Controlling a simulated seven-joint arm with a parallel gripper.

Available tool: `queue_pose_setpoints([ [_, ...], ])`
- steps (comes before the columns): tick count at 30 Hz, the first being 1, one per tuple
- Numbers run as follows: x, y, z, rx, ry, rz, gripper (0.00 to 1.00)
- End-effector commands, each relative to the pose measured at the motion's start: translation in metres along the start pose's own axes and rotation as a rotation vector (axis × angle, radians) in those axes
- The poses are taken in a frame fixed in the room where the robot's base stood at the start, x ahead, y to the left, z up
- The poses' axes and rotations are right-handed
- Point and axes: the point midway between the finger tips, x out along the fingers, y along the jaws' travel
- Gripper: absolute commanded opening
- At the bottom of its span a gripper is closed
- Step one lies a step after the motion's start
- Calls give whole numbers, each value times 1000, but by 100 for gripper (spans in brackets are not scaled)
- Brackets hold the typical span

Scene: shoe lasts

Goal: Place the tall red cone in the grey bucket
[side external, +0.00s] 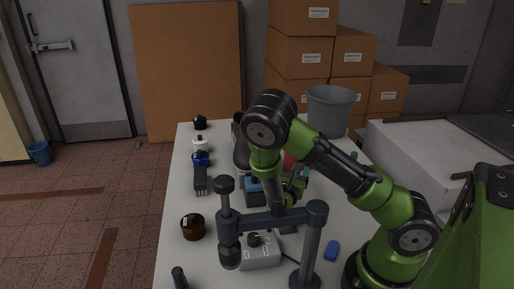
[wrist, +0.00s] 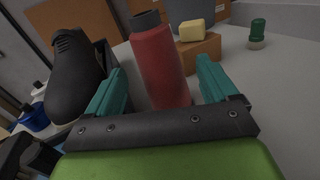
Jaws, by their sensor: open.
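The tall red cone (wrist: 160,65) has a dark grey top and stands between the two teal fingers of my gripper (wrist: 160,75) in the wrist view. The fingers are apart, one on each side of it, with a gap visible on both sides. In the side view a bit of the red cone (side external: 289,162) shows behind my arm, and my gripper (side external: 293,187) is mostly hidden there. The grey bucket (side external: 331,105) stands at the far right of the table in the side view. A grey surface behind the cone in the wrist view may be the bucket.
A black shoe (wrist: 70,72) is left of the cone. A yellow block (wrist: 191,30) sits on a brown box (wrist: 203,51) behind it. A green brush (wrist: 257,33) stands to the right. A dark clamp-like stand (side external: 270,220) is at the table's front. Cardboard boxes (side external: 301,52) are stacked behind.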

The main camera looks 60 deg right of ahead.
Motion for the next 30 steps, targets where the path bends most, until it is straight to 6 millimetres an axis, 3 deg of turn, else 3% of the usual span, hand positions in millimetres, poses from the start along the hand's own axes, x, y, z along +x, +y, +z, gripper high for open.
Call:
queue_pose_setpoints([
  [5, 12, 0, 0, 0, 1, 1, 87],
  [15, 56, 0, 0, 1, 1, 0, 87],
  [23, 58, 1, 0, 0, 1, 4, 87],
  [30, 58, 1, 0, 0, 1, 4, 51],
])
